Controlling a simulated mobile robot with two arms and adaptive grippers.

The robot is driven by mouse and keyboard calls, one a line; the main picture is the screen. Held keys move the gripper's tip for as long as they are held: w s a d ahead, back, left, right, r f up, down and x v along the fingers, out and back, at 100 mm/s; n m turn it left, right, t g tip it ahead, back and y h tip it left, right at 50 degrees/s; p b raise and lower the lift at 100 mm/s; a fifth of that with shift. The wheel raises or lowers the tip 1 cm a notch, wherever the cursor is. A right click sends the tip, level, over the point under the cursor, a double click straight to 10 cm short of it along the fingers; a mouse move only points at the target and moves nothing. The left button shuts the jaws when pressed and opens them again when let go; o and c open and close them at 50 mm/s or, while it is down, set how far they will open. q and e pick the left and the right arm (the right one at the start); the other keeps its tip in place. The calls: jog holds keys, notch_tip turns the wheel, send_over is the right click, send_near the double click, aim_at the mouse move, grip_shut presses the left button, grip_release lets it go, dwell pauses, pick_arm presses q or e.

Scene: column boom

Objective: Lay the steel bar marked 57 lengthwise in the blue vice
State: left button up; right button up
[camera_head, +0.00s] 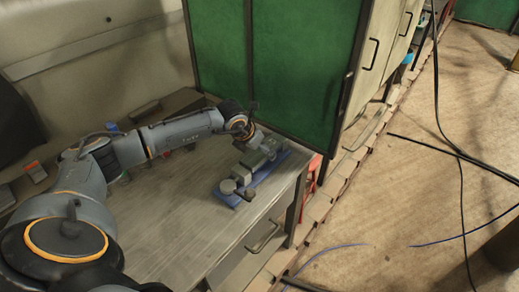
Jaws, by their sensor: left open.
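The blue vice (232,197) lies on the workbench near its right edge, its long blue base running from front left to back right, with grey jaw parts on top. My left gripper (268,148) is over the far end of the vice, small and partly merged with the vice's grey parts. It is open; whether it touches anything there I cannot tell. I cannot make out a steel bar or the number 57; a bar at the jaws may be hidden by the gripper. My right gripper is not in view.
The workbench (185,215) is mostly bare in the middle. A green panel (300,75) stands close behind the vice. Small dark blocks (36,171) lie at the bench's left. A drawer handle (263,237) sticks out below the right edge. Cables cross the floor at right.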

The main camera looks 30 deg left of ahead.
pick_arm(q)
jog(key=v, duration=1.2)
